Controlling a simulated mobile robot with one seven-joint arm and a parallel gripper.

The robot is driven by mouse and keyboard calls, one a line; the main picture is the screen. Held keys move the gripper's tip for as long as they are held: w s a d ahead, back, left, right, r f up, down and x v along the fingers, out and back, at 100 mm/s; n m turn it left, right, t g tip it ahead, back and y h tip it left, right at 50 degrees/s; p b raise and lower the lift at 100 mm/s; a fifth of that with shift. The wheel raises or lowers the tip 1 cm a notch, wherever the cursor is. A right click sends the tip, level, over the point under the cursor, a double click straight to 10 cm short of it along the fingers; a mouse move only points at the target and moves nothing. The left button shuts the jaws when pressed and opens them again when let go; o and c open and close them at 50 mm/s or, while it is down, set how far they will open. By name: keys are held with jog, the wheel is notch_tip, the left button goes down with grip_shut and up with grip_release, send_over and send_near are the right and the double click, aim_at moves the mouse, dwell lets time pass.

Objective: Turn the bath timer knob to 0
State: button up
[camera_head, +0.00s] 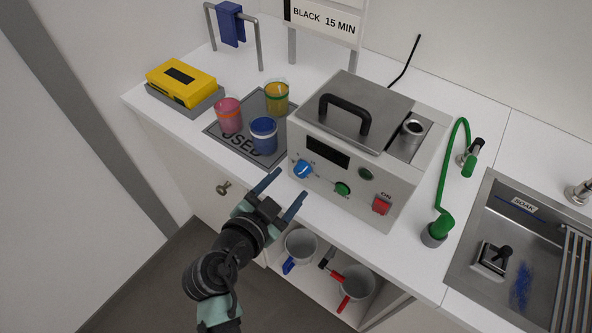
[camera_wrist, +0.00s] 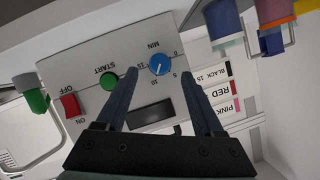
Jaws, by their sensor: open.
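The bath timer knob (camera_head: 302,169) is a blue knob at the left end of the front panel of the grey bath unit (camera_head: 404,176). In the wrist view the knob (camera_wrist: 160,64) has 0, 5, 10 and 15 printed around it. Its pale pointer mark is small and seems to face near the 10; I cannot read it exactly. My gripper (camera_head: 292,182) is open and empty in front of the knob. In the wrist view its fingertips (camera_wrist: 157,72) appear on either side of the knob, apart from it.
A green START button (camera_head: 342,188) and a red ON/OFF switch (camera_head: 381,205) share the panel, with a dark display (camera_head: 328,152). Pink (camera_head: 229,116), blue (camera_head: 264,136) and yellow (camera_head: 276,98) jars stand on the USED mat, left of the unit.

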aim_at(299, 173)
jog(key=shift+x, duration=2.45)
grip_shut()
